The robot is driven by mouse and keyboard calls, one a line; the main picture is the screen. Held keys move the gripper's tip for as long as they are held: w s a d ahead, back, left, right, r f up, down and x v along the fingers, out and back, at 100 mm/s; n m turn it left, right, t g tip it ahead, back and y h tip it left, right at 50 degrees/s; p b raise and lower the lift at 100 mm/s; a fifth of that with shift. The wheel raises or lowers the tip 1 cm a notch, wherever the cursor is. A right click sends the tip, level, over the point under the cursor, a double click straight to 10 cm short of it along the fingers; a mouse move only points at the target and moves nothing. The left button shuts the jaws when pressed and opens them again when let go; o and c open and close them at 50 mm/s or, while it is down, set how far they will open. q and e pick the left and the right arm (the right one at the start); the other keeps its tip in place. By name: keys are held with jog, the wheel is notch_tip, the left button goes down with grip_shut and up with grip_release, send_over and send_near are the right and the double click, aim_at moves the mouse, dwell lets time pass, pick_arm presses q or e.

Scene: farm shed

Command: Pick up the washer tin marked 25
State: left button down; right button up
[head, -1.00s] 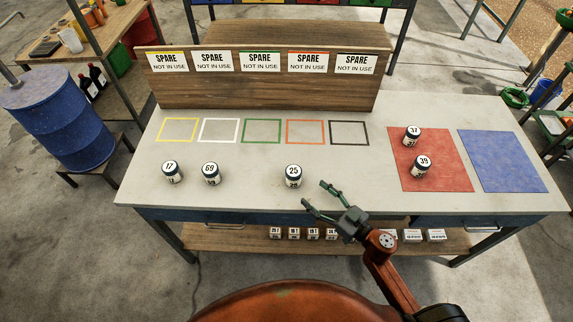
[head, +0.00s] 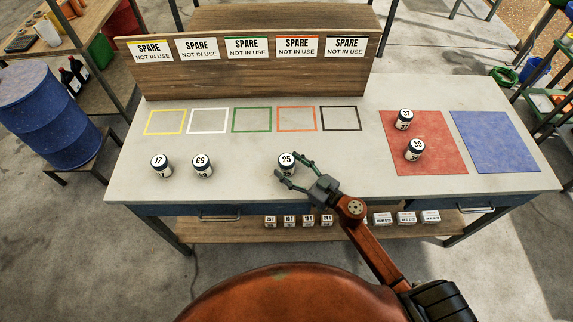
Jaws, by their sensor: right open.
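The washer tin marked 25 (head: 286,161) stands upright near the middle of the grey-white table (head: 240,185). It is a small white tin with a dark lid band and its number on top. My right gripper (head: 288,171) is open, with its green fingers at the tin's front and right sides. One fingertip lies just in front of the tin and the other beside its upper right. I cannot tell whether they touch it. My left gripper is not in view.
Tins marked 17 (head: 160,166) and 69 (head: 202,166) stand to the left. Tins 37 (head: 404,119) and 39 (head: 414,150) stand on the red mat (head: 440,150). The blue mat (head: 498,145) is empty. Coloured outlines lie before a wooden board (head: 240,77) with SPARE labels.

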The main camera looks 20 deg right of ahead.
jog(key=c, duration=1.3)
jog(key=shift+r, duration=0.1)
